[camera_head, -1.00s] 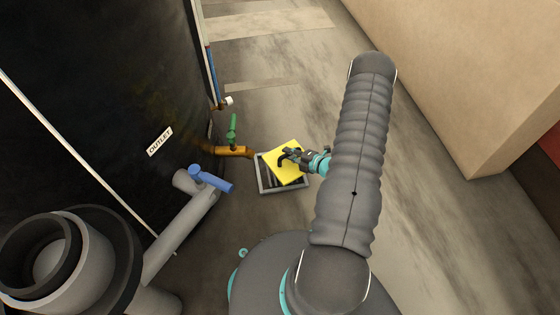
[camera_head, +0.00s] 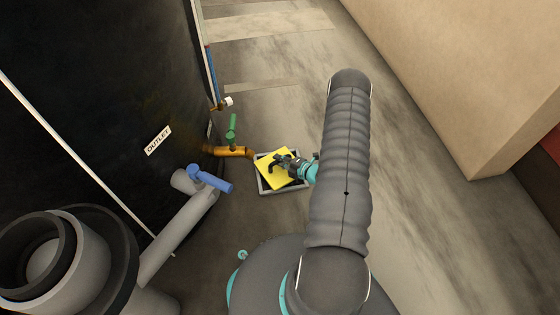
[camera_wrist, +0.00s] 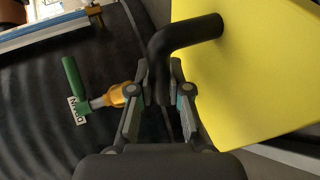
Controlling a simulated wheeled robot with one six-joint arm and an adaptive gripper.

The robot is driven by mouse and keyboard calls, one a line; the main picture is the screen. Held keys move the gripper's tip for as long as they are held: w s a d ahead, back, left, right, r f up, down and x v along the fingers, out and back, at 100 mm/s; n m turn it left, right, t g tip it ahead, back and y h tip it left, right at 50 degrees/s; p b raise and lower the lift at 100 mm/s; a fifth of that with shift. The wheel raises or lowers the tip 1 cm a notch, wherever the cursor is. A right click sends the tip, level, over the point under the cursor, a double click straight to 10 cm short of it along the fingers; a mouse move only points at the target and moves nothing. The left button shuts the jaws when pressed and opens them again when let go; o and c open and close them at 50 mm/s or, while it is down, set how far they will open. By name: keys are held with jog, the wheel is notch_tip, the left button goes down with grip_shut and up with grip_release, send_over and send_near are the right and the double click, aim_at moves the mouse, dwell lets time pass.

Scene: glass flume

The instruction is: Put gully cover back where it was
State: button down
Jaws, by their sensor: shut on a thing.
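The gully cover (camera_head: 268,173) is a yellow square plate with a black bent handle. In the head view it is over the grey square gully frame (camera_head: 265,191), turned at an angle to it. The dark opening shows at the frame's right and lower sides; I cannot tell the cover's exact height. My gripper (camera_head: 283,163) is shut on the black handle. In the wrist view, the yellow cover (camera_wrist: 245,75) fills the right side, and my gripper (camera_wrist: 161,92) has its fingers around the handle (camera_wrist: 190,32).
A brass tap with a green handle (camera_head: 232,132) stands just left of the gully, on the dark tank (camera_head: 110,110). A grey pipe with a blue valve handle (camera_head: 212,180) is at lower left. A beige wall block (camera_head: 470,80) is at right. The floor between is clear.

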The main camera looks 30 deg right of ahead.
jog(key=shift+f+b, duration=0.4)
jog(key=c, duration=1.1)
grip_release()
